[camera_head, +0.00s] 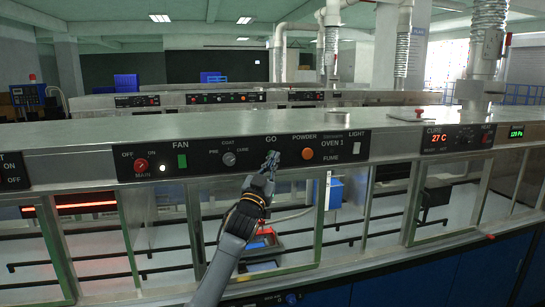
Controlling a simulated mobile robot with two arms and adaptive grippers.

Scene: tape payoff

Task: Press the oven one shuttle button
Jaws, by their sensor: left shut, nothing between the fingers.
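The oven one control panel (210,161) is a black strip on the front of the metal machine, lettered OVEN 1. It carries a red MAIN knob (141,165), a green FAN switch (182,161), a COAT/PRE/CURE knob (229,159) and an orange button (307,154) under POWDER. No label legible to me reads shuttle. My left gripper (271,160) is shut and empty, in front of the panel below the word GO. It hides whatever control is under GO; I cannot tell whether it touches the panel. My right gripper is not in view.
A CURE/HEAT panel (458,138) showing 27 C is to the right. Glass windows with metal frames run below the panels. A glowing red heater (87,204) shows at the left. More similar machines (240,98) stand behind. The long metal top (80,133) is mostly bare.

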